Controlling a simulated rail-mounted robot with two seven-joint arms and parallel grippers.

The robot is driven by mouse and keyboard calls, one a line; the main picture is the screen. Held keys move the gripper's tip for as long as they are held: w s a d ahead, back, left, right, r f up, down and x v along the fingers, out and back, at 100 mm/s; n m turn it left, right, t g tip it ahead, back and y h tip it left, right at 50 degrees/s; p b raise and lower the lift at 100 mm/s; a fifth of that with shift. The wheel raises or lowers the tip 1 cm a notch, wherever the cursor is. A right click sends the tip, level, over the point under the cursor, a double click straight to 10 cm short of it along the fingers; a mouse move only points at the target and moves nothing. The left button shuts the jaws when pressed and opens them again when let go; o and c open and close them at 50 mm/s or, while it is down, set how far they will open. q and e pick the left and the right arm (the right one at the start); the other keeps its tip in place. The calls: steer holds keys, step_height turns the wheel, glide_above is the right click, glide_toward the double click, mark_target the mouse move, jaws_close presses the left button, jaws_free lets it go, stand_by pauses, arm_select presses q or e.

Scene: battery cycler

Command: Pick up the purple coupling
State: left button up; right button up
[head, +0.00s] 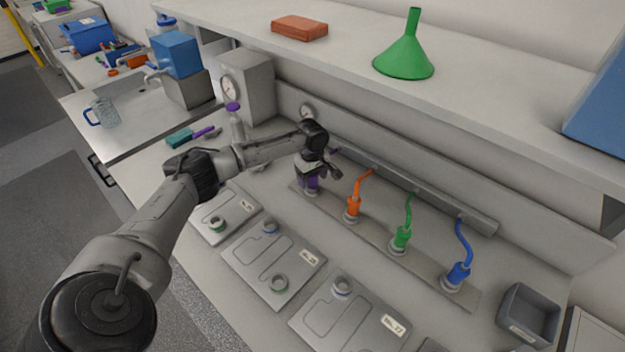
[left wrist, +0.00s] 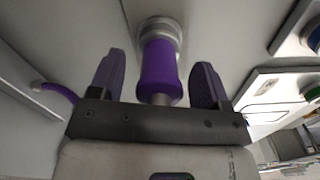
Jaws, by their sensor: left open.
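The purple coupling (head: 313,183) stands in a round metal socket at the left end of the strip in the head view, partly hidden by my left gripper. In the left wrist view the purple coupling (left wrist: 158,72) lies between the two fingers, with its far end at a pale metal ring (left wrist: 160,28). My left gripper (left wrist: 158,80) is open, with one finger on each side of the coupling and a visible gap to each. In the head view my left gripper (head: 312,176) is over the coupling. My right gripper is not in view.
Orange (head: 353,207), green (head: 401,238) and blue (head: 459,275) couplings with hoses stand along the same strip (head: 375,237). Flat metal plates (head: 270,262) lie in front. A grey bin (head: 526,315) is at the right. A shelf (head: 480,100) with a green funnel (head: 405,55) overhangs behind.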

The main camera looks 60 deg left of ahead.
arm_select(q)
steer(key=shift+c, duration=0.2)
steer(key=c, duration=1.1)
steer(key=shift+o, duration=0.2)
steer(key=shift+r, duration=0.5)
steer(key=r, duration=0.1)
steer(key=r+p, duration=0.1)
steer(key=r, duration=0.1)
steer(key=shift+w+d+r, duration=0.1)
steer(key=shift+w+r, duration=0.1)
steer(key=shift+r, duration=0.1)
steer(key=w+d+r+p, duration=0.1)
steer(key=w+d+r, duration=0.5)
steer(key=w+d, duration=0.2)
steer(key=shift+r, duration=0.2)
